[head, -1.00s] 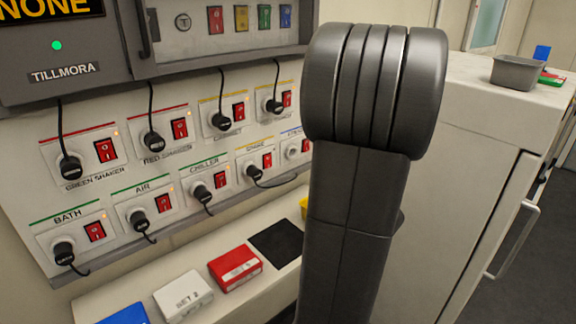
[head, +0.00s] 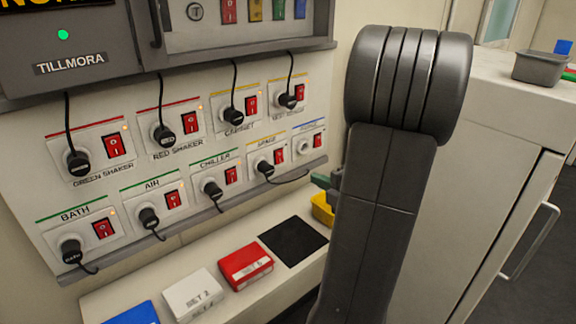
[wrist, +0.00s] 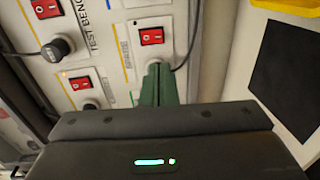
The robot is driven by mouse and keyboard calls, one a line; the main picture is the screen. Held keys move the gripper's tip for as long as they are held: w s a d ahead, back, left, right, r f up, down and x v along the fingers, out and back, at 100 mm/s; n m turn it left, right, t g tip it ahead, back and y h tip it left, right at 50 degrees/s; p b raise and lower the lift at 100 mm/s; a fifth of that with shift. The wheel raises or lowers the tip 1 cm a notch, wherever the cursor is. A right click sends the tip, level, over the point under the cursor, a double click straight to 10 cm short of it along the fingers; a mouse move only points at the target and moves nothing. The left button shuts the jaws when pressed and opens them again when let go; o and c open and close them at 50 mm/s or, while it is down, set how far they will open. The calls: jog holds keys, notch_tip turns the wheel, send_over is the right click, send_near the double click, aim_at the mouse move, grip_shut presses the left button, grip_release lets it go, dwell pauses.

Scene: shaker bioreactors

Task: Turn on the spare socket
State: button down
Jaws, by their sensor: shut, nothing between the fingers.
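A red rocker switch (wrist: 152,36) sits on the yellow-barred panel in the wrist view, whose small sideways label seems to read SPARE. In the head view I take this as the lower-row panel with a red switch (head: 279,156), a black plug (head: 265,169) and a cord running right. My gripper (wrist: 157,68) has green fingers, closed together and empty. Their tips are just below the switch in the wrist view; contact cannot be told. In the head view the fingers (head: 322,181) show partly behind my arm. Which way the switch is set is unclear.
The TEST BENCH switch (wrist: 45,8) and plug (wrist: 57,47) are close by. Several other plugged sockets fill the wall panel. A yellow box (head: 322,210), black mat (head: 294,240), and red box (head: 246,266) lie on the bench below. A white cabinet (head: 490,150) stands right.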

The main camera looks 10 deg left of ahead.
aim_at(281, 163)
jog(key=p+x, duration=0.2)
jog(key=x, duration=1)
jog(key=shift+w+a, duration=0.25)
jog(key=shift+a, duration=0.05)
jog(key=shift+f+b, duration=0.2)
jog(key=shift+b, duration=0.2)
jog(key=shift+a+f+b, duration=0.1)
jog(key=shift+f+b, duration=0.1)
jog(key=shift+b, duration=0.35)
jog(key=shift+w+r, duration=0.1)
jog(key=shift+r, duration=0.1)
